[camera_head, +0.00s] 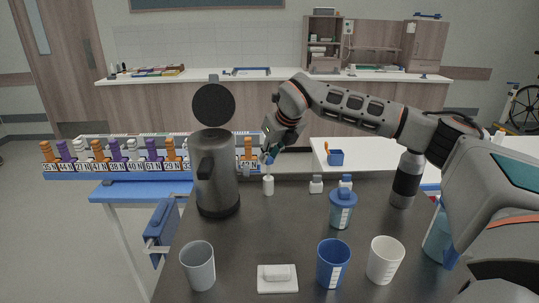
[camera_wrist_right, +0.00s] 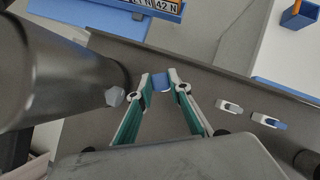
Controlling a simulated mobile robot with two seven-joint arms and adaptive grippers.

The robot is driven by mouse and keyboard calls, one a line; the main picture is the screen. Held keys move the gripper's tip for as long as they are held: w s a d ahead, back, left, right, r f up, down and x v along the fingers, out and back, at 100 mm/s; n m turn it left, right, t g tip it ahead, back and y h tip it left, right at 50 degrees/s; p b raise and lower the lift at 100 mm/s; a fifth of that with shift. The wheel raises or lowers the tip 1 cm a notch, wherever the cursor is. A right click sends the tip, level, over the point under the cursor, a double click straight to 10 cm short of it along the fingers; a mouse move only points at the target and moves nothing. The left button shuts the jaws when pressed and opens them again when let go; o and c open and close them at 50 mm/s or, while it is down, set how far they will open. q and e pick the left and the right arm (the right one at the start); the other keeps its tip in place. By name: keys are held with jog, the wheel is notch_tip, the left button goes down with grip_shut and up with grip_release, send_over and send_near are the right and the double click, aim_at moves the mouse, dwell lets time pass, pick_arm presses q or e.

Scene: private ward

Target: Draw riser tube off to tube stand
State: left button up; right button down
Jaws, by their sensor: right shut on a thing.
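My right gripper (camera_head: 269,158) is over the dark table, just right of the dark jug. The right wrist view also shows its fingertips (camera_wrist_right: 160,82), closed on a small blue thing (camera_wrist_right: 160,83). Most of that thing is hidden, and I cannot tell if it is the riser tube. A slim white bottle with a narrow neck (camera_head: 268,186) stands upright just below the gripper in the head view; I cannot tell whether it touches what is held. I cannot make out a tube stand for certain. My left gripper is not in view.
The tall dark jug (camera_head: 218,185) stands close left of the gripper, its round lid (camera_head: 214,104) raised. A numbered rack (camera_head: 120,168) lies behind. The table's middle is clear.

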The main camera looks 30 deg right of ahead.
jog(key=shift+s+f, duration=0.1)
jog(key=shift+f, duration=0.1)
jog(key=shift+a+f, duration=0.1)
jog(key=shift+f, duration=0.2)
jog(key=shift+w+f+b, duration=0.25)
jog(key=shift+f+b, duration=0.05)
jog(key=shift+f, duration=0.15)
jog(key=c, duration=1.8)
grip_release()
jog(key=shift+w+r, duration=0.1)
jog(key=shift+r, duration=0.15)
jog(key=shift+s, duration=0.25)
jog(key=shift+w, duration=0.1)
jog(key=p+v, duration=0.1)
jog(key=v, duration=0.4)
jog(key=w+p+v, duration=0.1)
jog(key=p+v, duration=0.1)
jog(key=v, duration=0.3)
jog(key=r+p+v, duration=0.1)
jog(key=v, duration=0.4)
jog(key=shift+w+r, duration=0.2)
jog(key=shift+r, duration=0.1)
